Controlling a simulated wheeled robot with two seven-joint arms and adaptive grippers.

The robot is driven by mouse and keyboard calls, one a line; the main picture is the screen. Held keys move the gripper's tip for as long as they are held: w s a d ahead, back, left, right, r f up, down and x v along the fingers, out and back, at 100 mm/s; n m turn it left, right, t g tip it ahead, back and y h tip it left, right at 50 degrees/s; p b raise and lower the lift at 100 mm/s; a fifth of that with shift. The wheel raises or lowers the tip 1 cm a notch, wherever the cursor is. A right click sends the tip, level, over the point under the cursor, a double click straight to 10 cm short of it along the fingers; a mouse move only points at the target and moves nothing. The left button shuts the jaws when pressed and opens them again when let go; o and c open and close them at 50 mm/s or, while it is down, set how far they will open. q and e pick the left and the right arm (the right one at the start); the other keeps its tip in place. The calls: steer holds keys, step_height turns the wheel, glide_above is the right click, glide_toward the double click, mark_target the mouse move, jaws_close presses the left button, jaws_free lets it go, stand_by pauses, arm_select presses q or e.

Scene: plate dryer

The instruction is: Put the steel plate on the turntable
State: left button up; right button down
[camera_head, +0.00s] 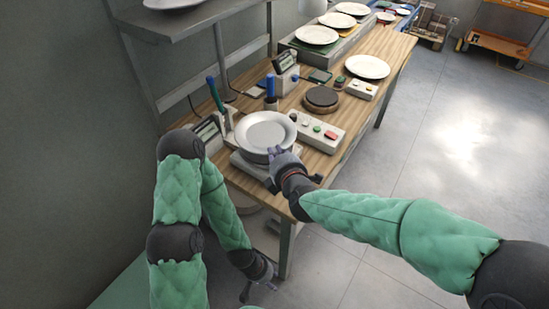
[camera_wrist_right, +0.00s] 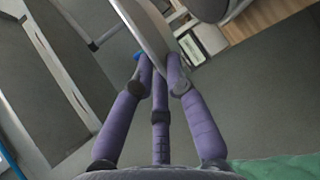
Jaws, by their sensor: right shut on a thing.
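The steel plate (camera_head: 266,129) is a round, light grey plate near the front end of the wooden workbench. My right gripper (camera_head: 281,160) is shut on its near rim. In the right wrist view the plate (camera_wrist_right: 147,30) shows nearly edge-on between the fingers (camera_wrist_right: 160,75). The plate is over a pale flat device (camera_head: 246,164); whether they touch is hidden. A dark round disc on a wooden base, seemingly the turntable (camera_head: 322,97), stands farther back on the bench and is empty. My left gripper (camera_head: 259,288) hangs low beside the bench, empty, its fingers apart.
A button box (camera_head: 318,133) stands right of the plate. A pen holder (camera_head: 226,118) and a small display (camera_head: 206,128) stand left. White plates (camera_head: 367,67) lie farther back. A shelf (camera_head: 190,17) overhangs at the left. Open floor (camera_head: 450,130) lies to the right.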

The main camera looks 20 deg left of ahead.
steer(key=w+f+b, duration=0.2)
steer(key=f, duration=0.1)
steer(key=w+a+f+b, duration=0.1)
steer(key=w+f+b, duration=0.1)
steer(key=w+f, duration=0.1)
steer(key=w+a+f+b, duration=0.1)
steer(key=w+f+b, duration=0.1)
steer(key=w+f, duration=0.1)
steer(key=shift+w+a+f+b, duration=0.15)
steer(key=shift+f+b, duration=0.15)
steer(key=shift+f, duration=0.2)
steer(key=c, duration=1.3)
jaws_free()
steer(key=shift+f, duration=0.3)
steer(key=shift+o, duration=0.2)
steer(key=shift+r, duration=0.15)
